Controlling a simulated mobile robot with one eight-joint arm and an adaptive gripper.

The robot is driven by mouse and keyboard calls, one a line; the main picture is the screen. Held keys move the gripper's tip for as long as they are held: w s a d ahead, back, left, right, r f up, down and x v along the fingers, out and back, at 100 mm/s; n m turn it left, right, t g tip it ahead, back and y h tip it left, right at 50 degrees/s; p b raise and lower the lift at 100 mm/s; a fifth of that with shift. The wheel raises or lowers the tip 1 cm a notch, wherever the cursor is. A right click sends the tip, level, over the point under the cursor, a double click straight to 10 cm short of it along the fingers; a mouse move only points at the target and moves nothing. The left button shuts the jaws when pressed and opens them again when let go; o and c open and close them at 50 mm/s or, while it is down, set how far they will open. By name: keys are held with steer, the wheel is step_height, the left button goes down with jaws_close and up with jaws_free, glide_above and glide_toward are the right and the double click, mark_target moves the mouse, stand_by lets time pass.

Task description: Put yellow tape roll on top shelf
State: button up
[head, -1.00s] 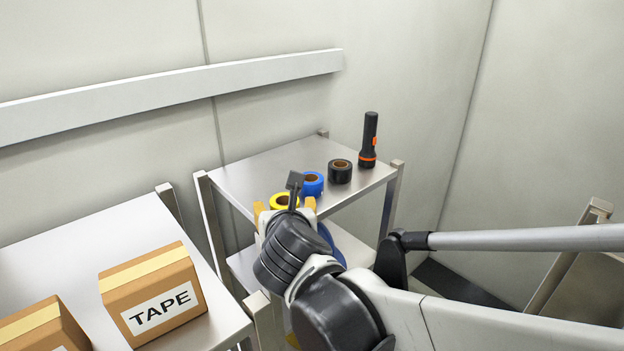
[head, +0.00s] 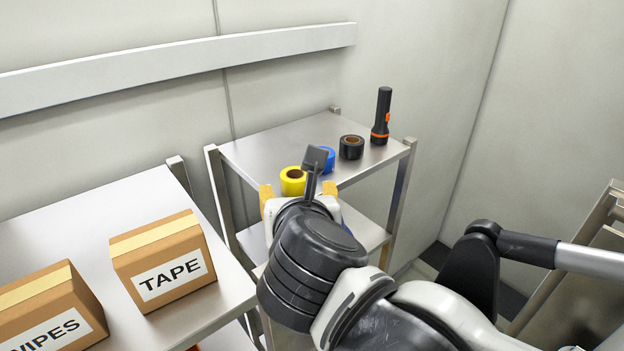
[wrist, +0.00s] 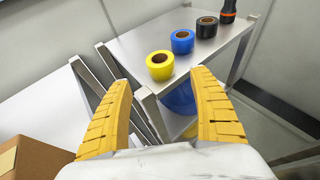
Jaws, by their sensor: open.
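The yellow tape roll (head: 293,181) stands on the top shelf (head: 265,144) of the metal rack, near its front edge. In the wrist view the yellow roll (wrist: 160,65) lies flat on that shelf, at the left end of a row with a blue roll (wrist: 183,41) and a black roll (wrist: 207,27). My gripper (wrist: 168,82) is open and empty. Its yellow fingers are spread wide, in front of the shelf, with the yellow roll beyond and between them in the picture. In the head view my wrist covers much of the gripper (head: 296,190).
A black flashlight (head: 382,117) stands upright at the shelf's right end. A lower shelf (head: 366,230) holds a blue object (wrist: 180,98), partly hidden. A table (head: 85,215) at left carries boxes labelled TAPE (head: 164,262) and WIPES. The top shelf's left and back are bare.

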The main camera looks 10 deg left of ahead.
steer(key=d+f+m+g+h, duration=0.15)
steer(key=d+f+m, duration=0.25)
steer(key=d+m, duration=0.5)
steer(key=d+f+m+g+h, duration=0.1)
steer(key=d+f+m+h, duration=0.2)
steer(key=d+m, duration=0.55)
steer(key=s+d+f+m+g, duration=0.1)
steer(key=s+d+f+m, duration=0.3)
steer(key=m, duration=0.7)
steer(key=s+d+f+m+g, duration=0.2)
steer(key=s+d+f+m, duration=0.1)
steer(key=d+m, duration=0.5)
steer(key=s+m, duration=0.1)
steer(key=m, duration=0.1)
steer(key=shift+f+m+y, duration=0.35)
steer(key=shift+g, duration=0.25)
